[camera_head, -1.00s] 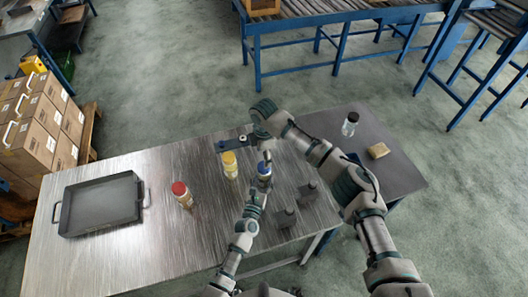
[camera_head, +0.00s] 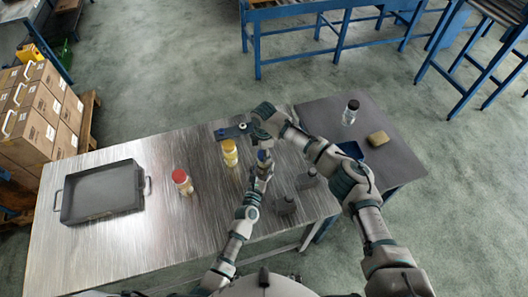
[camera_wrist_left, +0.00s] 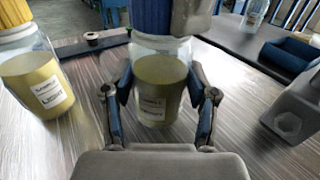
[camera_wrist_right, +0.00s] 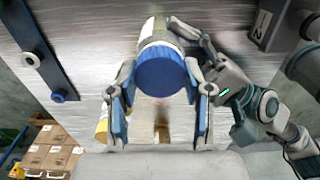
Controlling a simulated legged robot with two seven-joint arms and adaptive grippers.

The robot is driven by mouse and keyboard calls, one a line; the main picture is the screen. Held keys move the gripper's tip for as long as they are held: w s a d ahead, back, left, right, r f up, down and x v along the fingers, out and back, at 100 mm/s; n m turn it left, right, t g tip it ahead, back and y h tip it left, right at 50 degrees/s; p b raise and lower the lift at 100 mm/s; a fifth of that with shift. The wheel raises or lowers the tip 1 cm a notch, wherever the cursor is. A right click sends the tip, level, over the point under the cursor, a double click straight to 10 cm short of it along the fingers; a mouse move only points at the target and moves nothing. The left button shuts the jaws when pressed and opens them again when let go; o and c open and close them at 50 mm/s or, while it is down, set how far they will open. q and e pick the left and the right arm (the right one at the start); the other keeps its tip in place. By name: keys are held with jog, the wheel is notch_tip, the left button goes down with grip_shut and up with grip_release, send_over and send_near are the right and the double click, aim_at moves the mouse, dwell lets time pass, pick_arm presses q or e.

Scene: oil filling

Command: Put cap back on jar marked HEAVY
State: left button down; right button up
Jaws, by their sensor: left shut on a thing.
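The jar with the blue cap stands on the metal table, its cap (camera_head: 264,157) partly hidden in the head view. My left gripper (camera_head: 262,172) is shut on this jar's body (camera_wrist_left: 158,95); its label is too blurred to read surely. The blue cap (camera_wrist_right: 161,70) faces the right wrist camera and appears to sit on the jar. My right gripper (camera_wrist_right: 160,100) is open, with its fingers on either side of the cap; contact cannot be told. A yellow-capped jar (camera_head: 230,153) stands left of it, its label (camera_wrist_left: 50,97) reading LIGHT. A red-capped jar (camera_head: 182,181) stands further left.
A grey tray (camera_head: 145,186) lies at left. A dark blue bar (camera_head: 232,131) lies behind the jars. Two grey blocks (camera_head: 285,205) are at right. A black-capped bottle (camera_head: 350,113), a yellow-brown block (camera_head: 378,138) and a blue container (camera_head: 350,150) are on the darker side table.

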jog(key=c, duration=0.3)
jog(key=m, duration=1.1)
jog(key=shift+a+m, duration=0.1)
jog(key=shift+m, duration=0.2)
jog(key=m, duration=0.3)
jog(key=o, duration=1.3)
jog(key=shift+o, duration=0.2)
notch_tip(320, 180, up, 12)
jog(key=shift+w+f, duration=0.1)
